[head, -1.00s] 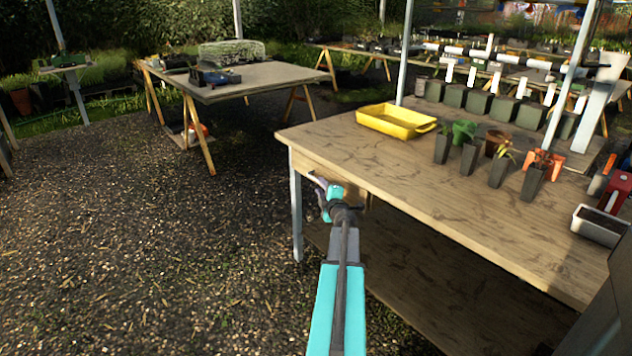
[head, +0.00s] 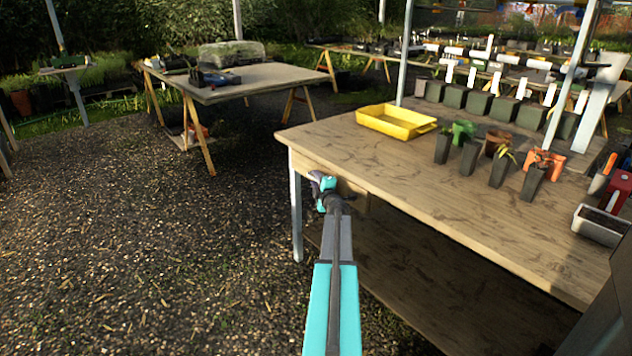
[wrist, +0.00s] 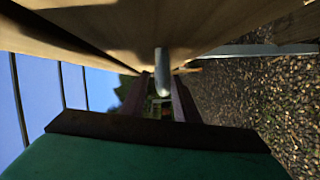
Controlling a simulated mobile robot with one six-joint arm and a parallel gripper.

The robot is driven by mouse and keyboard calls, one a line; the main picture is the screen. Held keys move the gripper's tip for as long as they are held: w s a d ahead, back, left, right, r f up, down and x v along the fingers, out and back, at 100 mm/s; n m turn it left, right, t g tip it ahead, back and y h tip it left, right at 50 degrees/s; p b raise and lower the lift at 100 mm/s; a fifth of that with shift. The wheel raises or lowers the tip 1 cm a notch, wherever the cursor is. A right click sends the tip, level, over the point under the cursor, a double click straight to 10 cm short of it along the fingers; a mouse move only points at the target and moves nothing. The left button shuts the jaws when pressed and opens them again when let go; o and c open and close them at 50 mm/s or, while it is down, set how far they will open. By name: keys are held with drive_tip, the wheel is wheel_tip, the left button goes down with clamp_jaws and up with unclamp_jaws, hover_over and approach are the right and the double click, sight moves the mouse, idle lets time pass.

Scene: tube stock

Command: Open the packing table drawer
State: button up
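The packing table (head: 400,165) has a pale wooden top and stands at the right in the head view. The drawer front (head: 348,188) is under its near left edge and looks closed; my gripper (head: 322,185) is at it and partly hides it. In the wrist view the wood of the drawer front (wrist: 215,25) fills the top. A grey metal handle (wrist: 161,66) projects from it, lying between the two dark fingertips of my gripper (wrist: 161,85). The fingers stand apart on either side of the handle, and I see no clear grip on it.
A yellow tray (head: 397,121) and several potted plants (head: 470,155) stand on the tabletop. A grey table leg (head: 296,215) is left of my gripper. A lower shelf (head: 430,285) lies beneath. Open gravel (head: 150,240) is at the left.

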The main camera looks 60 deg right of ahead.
drive_tip(key=shift+c, duration=0.4)
clamp_jaws()
drive_tip(key=shift+s+a, duration=0.15)
drive_tip(key=shift+s, duration=0.05)
